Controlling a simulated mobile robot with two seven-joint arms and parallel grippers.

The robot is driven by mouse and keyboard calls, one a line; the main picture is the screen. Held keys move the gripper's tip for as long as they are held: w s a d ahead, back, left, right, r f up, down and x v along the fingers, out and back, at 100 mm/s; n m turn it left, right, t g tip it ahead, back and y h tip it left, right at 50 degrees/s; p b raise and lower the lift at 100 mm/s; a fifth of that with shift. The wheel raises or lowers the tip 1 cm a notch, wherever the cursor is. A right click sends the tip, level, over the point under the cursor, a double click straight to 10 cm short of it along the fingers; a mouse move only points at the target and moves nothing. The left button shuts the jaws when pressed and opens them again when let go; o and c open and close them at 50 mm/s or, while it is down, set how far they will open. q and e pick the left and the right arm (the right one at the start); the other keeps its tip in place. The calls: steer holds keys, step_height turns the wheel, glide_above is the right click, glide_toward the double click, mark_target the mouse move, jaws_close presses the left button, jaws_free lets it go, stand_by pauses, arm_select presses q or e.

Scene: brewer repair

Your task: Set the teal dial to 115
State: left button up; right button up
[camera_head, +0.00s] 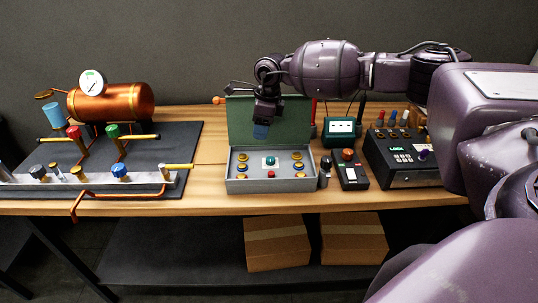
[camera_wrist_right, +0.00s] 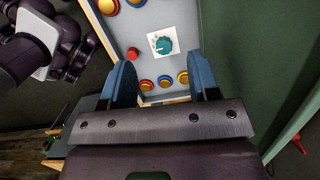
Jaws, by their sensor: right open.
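The teal dial (camera_head: 268,161) sits on a white square plate in the middle of the open grey-green box's panel. In the right wrist view the teal dial (camera_wrist_right: 163,46) shows as a round knob, its markings too small to read. My right gripper (camera_head: 261,131) hangs above the panel near the raised lid, fingers down. In the right wrist view its blue fingers (camera_wrist_right: 163,80) are apart and empty, with the dial beyond the gap between them, not touched. My left gripper is not in view.
The box's raised green lid (camera_head: 275,118) stands close behind my right gripper. Yellow, blue and red buttons surround the dial, including a red button (camera_head: 271,174). A black device (camera_head: 349,171) stands right of the box, and a copper boiler (camera_head: 112,102) stands at the left.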

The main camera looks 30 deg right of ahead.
mark_target(270, 158)
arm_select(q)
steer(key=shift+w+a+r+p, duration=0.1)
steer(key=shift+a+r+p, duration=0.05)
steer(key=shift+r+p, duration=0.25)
arm_select(e)
steer(key=shift+n+g+h, duration=0.5)
steer(key=shift+g+h, duration=0.1)
steer(key=shift+h, duration=0.2)
steer(key=f, duration=0.3)
steer(key=s+d+f, duration=0.1)
steer(key=f, duration=0.3)
steer(key=d+f, duration=0.1)
steer(key=f, duration=0.3)
steer(key=shift+s, duration=0.3)
steer(key=shift+r, duration=0.1)
steer(key=c, duration=0.9)
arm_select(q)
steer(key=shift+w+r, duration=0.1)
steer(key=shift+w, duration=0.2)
